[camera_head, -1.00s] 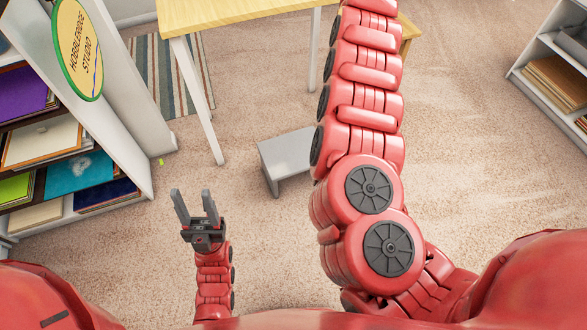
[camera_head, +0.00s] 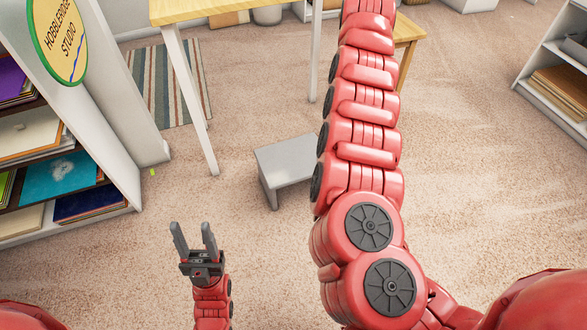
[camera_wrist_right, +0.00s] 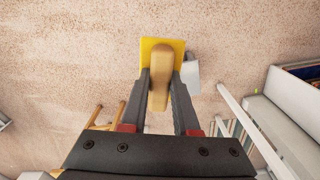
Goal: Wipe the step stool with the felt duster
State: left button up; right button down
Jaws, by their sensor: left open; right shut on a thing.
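The step stool (camera_head: 286,160) is a small grey stool standing upright on the carpet in the head view, its right edge beside my raised right arm. My right gripper (camera_wrist_right: 160,88) is shut on the wooden handle of the felt duster (camera_wrist_right: 164,46), which has a yellow pad, in the right wrist view. Part of the stool (camera_wrist_right: 191,74) shows just right of the duster there, partly hidden behind it. My right gripper and the duster are out of the head view. My left gripper (camera_head: 196,243) is open and empty, low over the carpet, apart from the stool.
A wooden-topped table (camera_head: 215,9) with white legs stands behind the stool. A shelf unit (camera_head: 130,188) with coloured sheets is at left, another shelf (camera_head: 551,88) at right. A striped rug (camera_head: 155,75) lies at back left. Carpet around the stool's front is clear.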

jog(key=shift+r+p, duration=1.1)
jog(key=shift+r, duration=1.45)
jog(key=shift+f, duration=0.1)
jog(key=shift+f, duration=0.25)
notch_tip(320, 180, down, 2)
jog(key=shift+f, duration=0.1)
notch_tip(320, 180, up, 16)
jog(key=p, duration=1.6)
jog(key=shift+f, duration=0.15)
